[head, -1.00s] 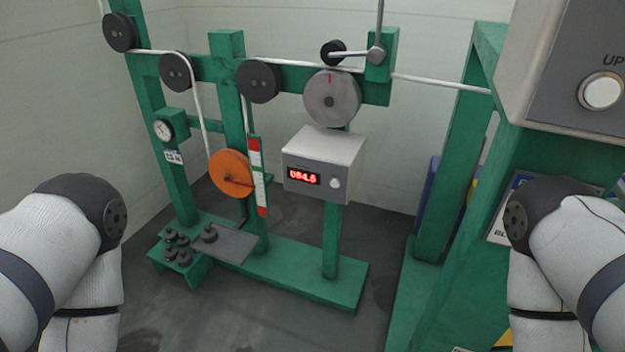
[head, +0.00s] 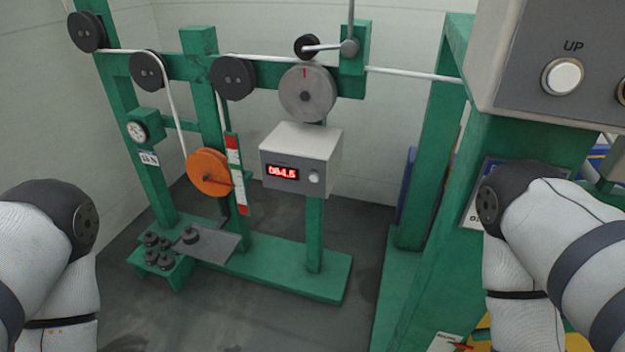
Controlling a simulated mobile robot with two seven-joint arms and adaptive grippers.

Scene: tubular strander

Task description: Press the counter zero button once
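The counter box (head: 300,155) is a light grey housing on a green post in the middle of the head view. Its front has a lit red display (head: 282,173) that seems to read 084.5, though the digits are small. The round whitish zero button (head: 314,178) sits just right of the display, and nothing covers it. My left arm shows at the left edge and my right arm at the right edge. Both grippers are outside the picture, and neither arm is near the counter.
A grey measuring wheel (head: 308,92) with a red mark stands above the counter, under a white rope. An orange pulley (head: 209,172) and a weight tray (head: 206,243) are to its left. A large control box (head: 560,60) with an UP button overhangs at the right.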

